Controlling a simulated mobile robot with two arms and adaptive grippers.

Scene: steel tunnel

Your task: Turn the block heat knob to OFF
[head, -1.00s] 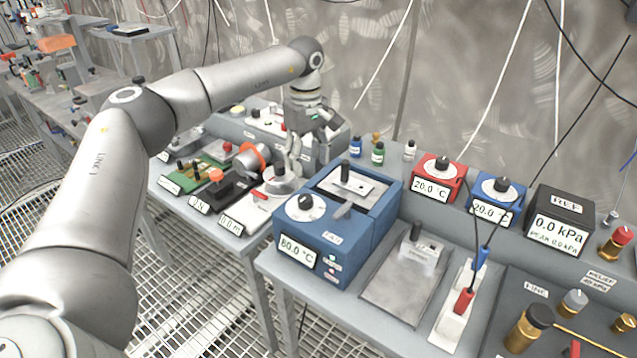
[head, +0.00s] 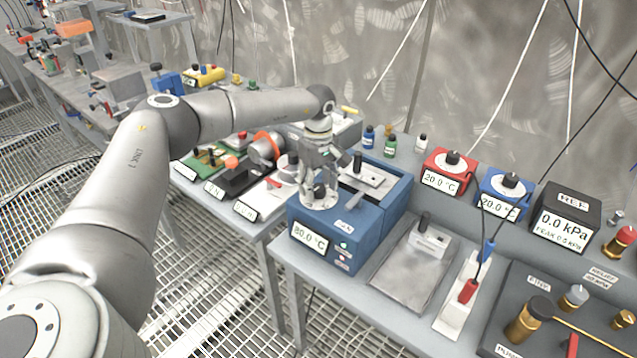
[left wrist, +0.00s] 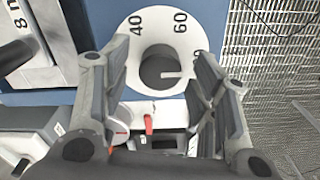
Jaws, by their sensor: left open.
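The blue block heater (head: 345,262) stands on the bench and its display reads 80.0 °C. Its black heat knob (head: 320,191) sits on a white dial on top, partly covered by my fingers. In the left wrist view the knob (left wrist: 158,72) shows from above, with its white mark pointing right; the dial numbers 40 and 60 are readable, and the one by the right finger is partly hidden. My left gripper (head: 318,188) points down over the dial. Its open fingers (left wrist: 162,62) stand on either side of the knob with gaps. My right gripper is not in view.
A metal slide with a black handle (head: 357,163) stands on the heater close beside my gripper. Red (head: 447,173) and blue (head: 503,193) dial boxes and a black pressure gauge (head: 565,218) stand to the right. A grey plate (head: 405,272) lies in front. Instruments crowd the left bench.

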